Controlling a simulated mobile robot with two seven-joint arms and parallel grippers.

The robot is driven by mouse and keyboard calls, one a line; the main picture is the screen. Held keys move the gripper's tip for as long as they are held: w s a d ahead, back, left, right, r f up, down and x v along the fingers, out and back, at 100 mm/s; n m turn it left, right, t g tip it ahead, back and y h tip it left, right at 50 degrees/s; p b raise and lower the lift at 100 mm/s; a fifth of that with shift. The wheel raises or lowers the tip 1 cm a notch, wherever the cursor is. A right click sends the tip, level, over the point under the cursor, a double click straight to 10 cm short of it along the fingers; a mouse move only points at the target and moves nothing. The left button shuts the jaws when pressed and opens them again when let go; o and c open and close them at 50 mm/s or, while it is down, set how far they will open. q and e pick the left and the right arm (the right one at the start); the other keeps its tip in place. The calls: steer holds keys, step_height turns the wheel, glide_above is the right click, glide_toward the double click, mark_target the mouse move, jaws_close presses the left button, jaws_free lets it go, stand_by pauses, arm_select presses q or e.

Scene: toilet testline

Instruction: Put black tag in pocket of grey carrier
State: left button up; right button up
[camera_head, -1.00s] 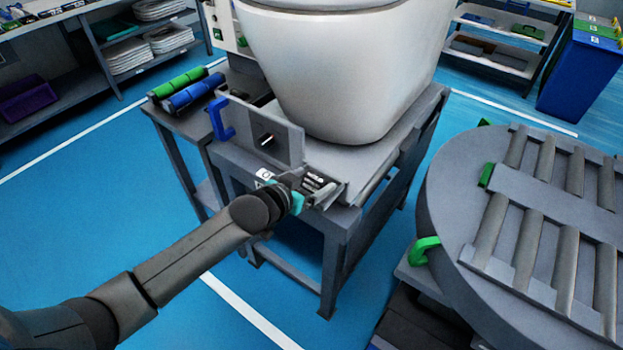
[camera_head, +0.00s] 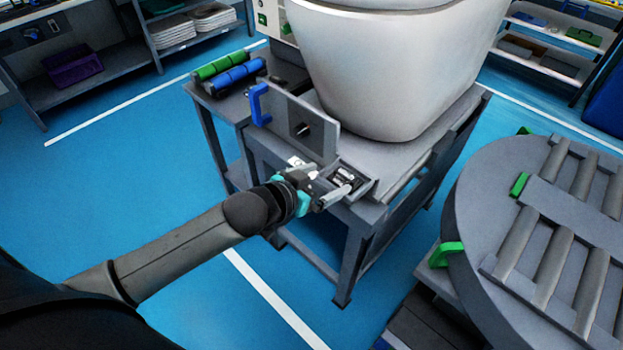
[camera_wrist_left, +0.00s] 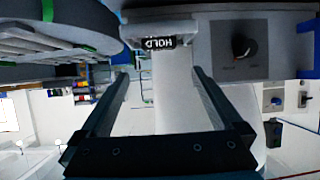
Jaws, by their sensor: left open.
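A black tag (camera_head: 345,178) with white lettering sits in the small grey pocket at the front corner of the grey carrier (camera_head: 388,212), below the white toilet bowl. In the left wrist view the tag (camera_wrist_left: 160,43) reads HOLD upside down, with the grey pocket (camera_wrist_left: 136,32) around its edges. How deep it sits is hard to tell. My left gripper (camera_head: 337,187) is at the pocket's front. In the left wrist view its fingers (camera_wrist_left: 162,78) are wide apart with nothing between them, and the tag lies beyond their tips. My right gripper is not in view.
The white toilet bowl (camera_head: 395,70) stands on the carrier. A round grey roller table (camera_head: 560,215) stands at right. Blue floor is clear at left.

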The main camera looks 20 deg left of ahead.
arm_select(q)
steer(key=shift+p+v, duration=0.35)
steer(key=shift+v, duration=1.8)
steer(key=s+a+f+n+g+y, duration=0.15)
steer(key=s+f, duration=0.25)
steer(key=f, duration=0.5)
steer(key=s+a+f+g+y, duration=0.1)
steer(key=s+a+f+g, duration=0.15)
steer(key=f, duration=0.65)
steer(key=s+a+f+g+y, duration=0.1)
steer(key=s+a+f, duration=0.3)
steer(key=f, duration=0.5)
steer(key=s+d+f+g, duration=0.2)
steer(key=s+f, duration=0.2)
steer(key=s, duration=0.4)
steer(key=s+d+f+g, duration=0.2)
steer(key=s+f, duration=0.3)
steer(key=s, duration=0.4)
steer(key=s+d+f+g, duration=0.2)
steer(key=s+f, duration=0.3)
steer(key=s, duration=0.4)
steer(key=shift+s+d, duration=0.2)
steer(key=shift+d, duration=0.15)
steer(key=shift+m, duration=0.25)
steer(key=shift+f+b, duration=0.85)
steer(key=shift+b, duration=0.05)
